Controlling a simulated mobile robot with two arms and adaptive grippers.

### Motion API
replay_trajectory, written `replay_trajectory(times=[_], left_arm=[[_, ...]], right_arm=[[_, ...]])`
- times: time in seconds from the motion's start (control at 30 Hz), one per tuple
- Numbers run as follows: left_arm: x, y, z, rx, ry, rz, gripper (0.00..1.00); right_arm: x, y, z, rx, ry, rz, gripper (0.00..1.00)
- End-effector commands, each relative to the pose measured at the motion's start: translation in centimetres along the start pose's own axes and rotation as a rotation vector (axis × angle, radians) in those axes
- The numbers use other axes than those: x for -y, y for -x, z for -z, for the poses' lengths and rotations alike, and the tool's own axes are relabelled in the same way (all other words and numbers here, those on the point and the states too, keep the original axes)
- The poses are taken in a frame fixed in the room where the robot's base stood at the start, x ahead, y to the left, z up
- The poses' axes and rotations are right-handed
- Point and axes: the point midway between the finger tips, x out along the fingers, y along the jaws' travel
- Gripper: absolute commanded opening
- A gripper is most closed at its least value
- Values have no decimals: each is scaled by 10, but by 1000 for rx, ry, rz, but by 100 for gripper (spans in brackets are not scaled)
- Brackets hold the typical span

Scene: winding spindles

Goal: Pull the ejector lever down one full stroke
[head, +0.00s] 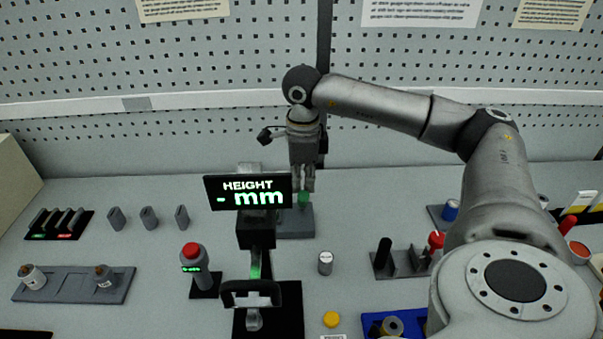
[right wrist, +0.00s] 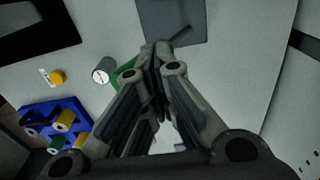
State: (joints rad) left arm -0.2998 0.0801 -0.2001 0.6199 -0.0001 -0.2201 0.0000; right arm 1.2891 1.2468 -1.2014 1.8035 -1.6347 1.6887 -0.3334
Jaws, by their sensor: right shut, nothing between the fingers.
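My right gripper (head: 303,186) reaches down behind the height display, over a grey block (head: 297,222) at the back of the bench. Its fingers are together and hold nothing. A green part (head: 304,197) shows just below the fingertips; I cannot tell for sure whether it is the ejector lever or whether the fingers touch it. In the right wrist view the closed fingertips (right wrist: 158,50) lie beside a green piece (right wrist: 126,73), with the grey block (right wrist: 175,14) beyond. The fingers partly hide the green piece. My left gripper is not in view.
The height display (head: 248,192), reading "- mm", stands on a black-based stand (head: 268,325) in front of my gripper. A red-topped button post (head: 192,256) is left of it. A small grey cylinder (head: 325,262), a yellow button (head: 331,320) and a blue tray (head: 369,319) lie to the right.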

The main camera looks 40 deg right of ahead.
Motion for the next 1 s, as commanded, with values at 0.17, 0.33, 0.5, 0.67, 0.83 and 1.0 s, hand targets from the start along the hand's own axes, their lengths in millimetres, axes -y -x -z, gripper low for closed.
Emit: replay_trajectory(times=[0.17,0.33,0.5,0.67,0.83,1.0], left_arm=[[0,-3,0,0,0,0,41],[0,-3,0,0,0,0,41],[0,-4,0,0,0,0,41],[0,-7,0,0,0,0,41],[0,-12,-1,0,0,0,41],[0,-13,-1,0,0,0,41]], right_arm=[[-7,-4,0,-1,1,-3,0],[-8,-3,0,-1,1,-3,0],[-8,-4,0,-1,2,-3,0],[-13,-7,0,-1,3,-3,0],[-20,-12,0,-1,3,-3,0],[-24,-14,0,-1,3,-4,0]])
